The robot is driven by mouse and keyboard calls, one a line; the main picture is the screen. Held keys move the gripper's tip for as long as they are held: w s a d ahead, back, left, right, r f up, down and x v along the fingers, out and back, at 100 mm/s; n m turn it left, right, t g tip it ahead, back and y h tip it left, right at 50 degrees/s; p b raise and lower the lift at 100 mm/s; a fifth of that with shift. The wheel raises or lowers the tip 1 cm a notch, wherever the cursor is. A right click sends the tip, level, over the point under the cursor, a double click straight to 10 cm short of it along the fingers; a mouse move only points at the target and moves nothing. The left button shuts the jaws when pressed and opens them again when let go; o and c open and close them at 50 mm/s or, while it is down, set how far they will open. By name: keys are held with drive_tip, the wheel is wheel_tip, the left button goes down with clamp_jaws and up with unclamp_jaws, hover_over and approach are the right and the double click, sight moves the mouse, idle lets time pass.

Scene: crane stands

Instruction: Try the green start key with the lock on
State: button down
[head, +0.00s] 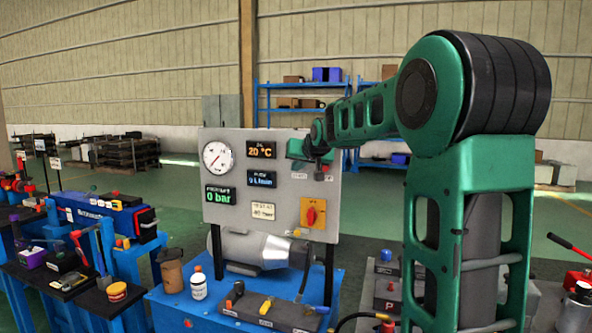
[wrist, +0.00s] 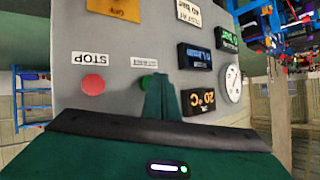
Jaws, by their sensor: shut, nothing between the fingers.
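The grey control panel (head: 270,180) stands upright above a blue bench. In the wrist view, which is upside down, the green start key (wrist: 147,82) shows beside my gripper (wrist: 160,80), partly hidden by it. My gripper is shut and empty, with its tips at or just in front of the key; I cannot tell whether they touch. The red stop key (wrist: 93,85) sits to the left there, under its STOP label. In the head view a yellow plate with a red rotary switch (head: 313,212) sits low on the panel. A small orange thing, possibly the lock (head: 297,233), is below it.
The panel's displays read 20 °C, 0 L/min and 0 bar (head: 221,195), beside a round gauge (head: 217,156). Cluttered blue benches lie at the left.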

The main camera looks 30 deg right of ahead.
drive_tip(key=shift+s+a, duration=0.15)
drive_tip(key=shift+a, duration=0.05)
drive_tip(key=s+a, duration=0.1)
drive_tip(key=a, duration=0.1)
drive_tip(key=s+a, duration=0.2)
idle(0.6)
idle(0.7)
drive_tip(key=s+a+f+g+y, duration=0.1)
drive_tip(key=s+f+g, duration=0.3)
drive_tip(key=s+f, duration=0.4)
drive_tip(key=s+a+f+g+y, duration=0.1)
drive_tip(key=s+a+f+g, duration=0.2)
drive_tip(key=s+f, duration=0.6)
drive_tip(key=s+a+f+g+y, duration=0.1)
drive_tip(key=s+f+g, duration=0.4)
drive_tip(key=s, duration=2.2)
wheel_tip(320, 180, down, 4)
drive_tip(key=shift+s+a+m, duration=0.25)
drive_tip(key=shift+a+m, duration=0.15)
drive_tip(key=shift+a, duration=0.45)
